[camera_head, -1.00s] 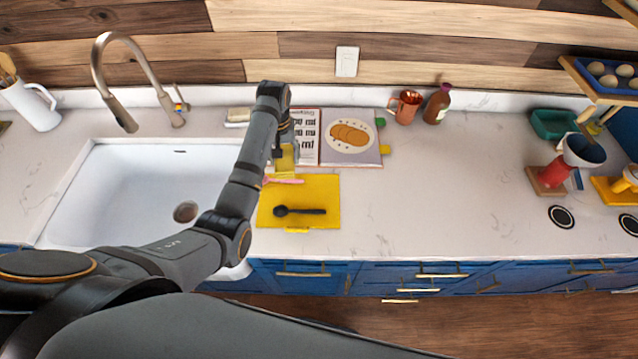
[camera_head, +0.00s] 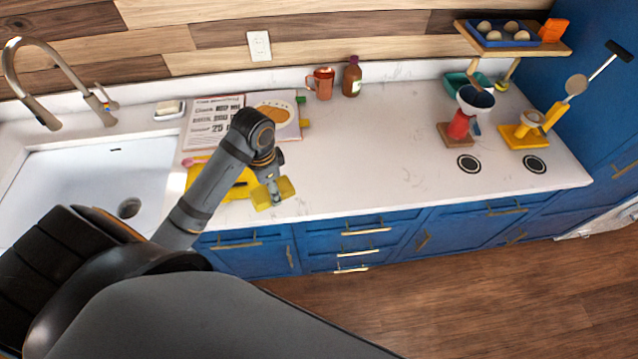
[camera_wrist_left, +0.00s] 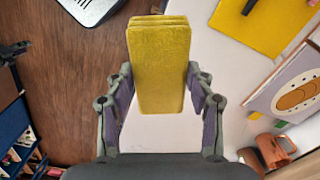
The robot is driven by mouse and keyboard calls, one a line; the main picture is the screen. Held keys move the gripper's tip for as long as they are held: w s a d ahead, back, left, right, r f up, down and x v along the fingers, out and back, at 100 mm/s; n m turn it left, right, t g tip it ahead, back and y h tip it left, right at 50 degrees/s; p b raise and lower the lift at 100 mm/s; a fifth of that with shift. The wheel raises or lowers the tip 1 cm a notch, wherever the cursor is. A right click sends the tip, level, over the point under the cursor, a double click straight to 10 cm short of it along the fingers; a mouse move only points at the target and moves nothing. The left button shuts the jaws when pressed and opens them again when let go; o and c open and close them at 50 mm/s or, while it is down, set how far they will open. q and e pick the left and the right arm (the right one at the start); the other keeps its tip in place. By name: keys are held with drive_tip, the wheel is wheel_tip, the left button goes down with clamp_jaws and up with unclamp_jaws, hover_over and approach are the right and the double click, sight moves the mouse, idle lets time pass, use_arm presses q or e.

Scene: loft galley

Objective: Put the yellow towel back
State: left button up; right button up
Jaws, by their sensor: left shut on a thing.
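The folded yellow towel (camera_head: 273,193) is held by my left gripper (camera_head: 271,183) near the front edge of the counter, just right of the yellow mat (camera_head: 246,186). In the left wrist view, the towel (camera_wrist_left: 160,65) stands out between the two fingers of my left gripper (camera_wrist_left: 160,88), which press on its sides. I cannot tell exactly how high it is above the counter. My right gripper is not in view.
An open cookbook (camera_head: 215,118) lies behind the mat. A copper mug (camera_head: 321,84) and a brown bottle (camera_head: 352,77) stand at the wall. The sink (camera_head: 85,185) is at left. A red dripper stand (camera_head: 459,125) is at right. The middle counter (camera_head: 380,150) is clear.

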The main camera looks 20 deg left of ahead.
use_arm(q)
drive_tip(key=shift+w+a+f, duration=0.2)
drive_tip(key=shift+w+a+f+b, duration=0.15)
drive_tip(key=shift+w+f+b, duration=0.25)
drive_tip(key=shift+w, duration=0.3)
drive_tip(key=w+f+b, duration=0.2)
drive_tip(key=w+b, duration=0.1)
drive_tip(key=w+a+f+b, duration=0.1)
drive_tip(key=w+f+b, duration=0.2)
drive_tip(key=w, duration=0.1)
drive_tip(key=w+a+f+b, duration=0.1)
drive_tip(key=w+f+b, duration=0.2)
drive_tip(key=shift+w+a, duration=0.1)
drive_tip(key=shift+w, duration=0.3)
drive_tip(key=shift+w+a+f+b, duration=0.1)
drive_tip(key=shift+w+f+b, duration=0.05)
drive_tip(key=shift+b, duration=0.3)
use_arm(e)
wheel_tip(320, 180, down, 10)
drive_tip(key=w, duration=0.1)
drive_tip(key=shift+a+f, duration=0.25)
